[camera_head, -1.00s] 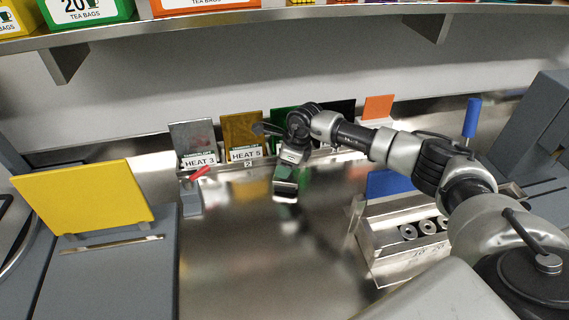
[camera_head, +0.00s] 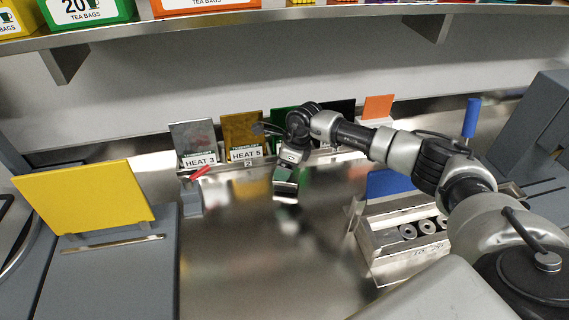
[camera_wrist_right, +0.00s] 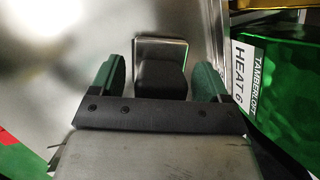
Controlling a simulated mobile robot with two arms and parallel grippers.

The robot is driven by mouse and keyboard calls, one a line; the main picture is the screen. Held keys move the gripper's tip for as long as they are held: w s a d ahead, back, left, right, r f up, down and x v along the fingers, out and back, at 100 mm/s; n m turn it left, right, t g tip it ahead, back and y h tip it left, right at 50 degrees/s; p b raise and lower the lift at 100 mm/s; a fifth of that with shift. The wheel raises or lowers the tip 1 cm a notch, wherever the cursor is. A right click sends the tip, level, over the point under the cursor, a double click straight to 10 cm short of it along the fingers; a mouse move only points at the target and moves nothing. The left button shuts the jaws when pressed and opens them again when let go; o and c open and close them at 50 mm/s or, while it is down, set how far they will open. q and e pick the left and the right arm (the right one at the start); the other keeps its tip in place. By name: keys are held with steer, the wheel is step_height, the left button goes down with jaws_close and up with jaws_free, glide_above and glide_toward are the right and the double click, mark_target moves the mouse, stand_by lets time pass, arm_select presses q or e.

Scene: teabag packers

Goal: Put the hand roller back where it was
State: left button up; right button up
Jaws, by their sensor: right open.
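My right gripper (camera_head: 286,183) hangs over the steel worktop in the middle of the head view. In the right wrist view its two green fingers (camera_wrist_right: 161,82) are spread apart. A dark block with a pale metal rim (camera_wrist_right: 160,68) shows between and beyond them; I cannot tell whether it is the hand roller, and no grip on it shows. An upright blue handle (camera_head: 471,118) stands behind my right arm; its lower end is hidden, so I cannot tell if it belongs to the roller. My left gripper is out of view.
Foil stacks labelled HEAT 3 (camera_head: 193,139) and HEAT 5 (camera_head: 242,135) stand in a rack at the back. A yellow panel (camera_head: 84,198) stands at the left. The worktop's front middle (camera_head: 265,265) is clear.

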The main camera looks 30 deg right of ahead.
mark_target(296, 175)
steer(key=b+v, duration=0.3)
steer(key=v, duration=0.9)
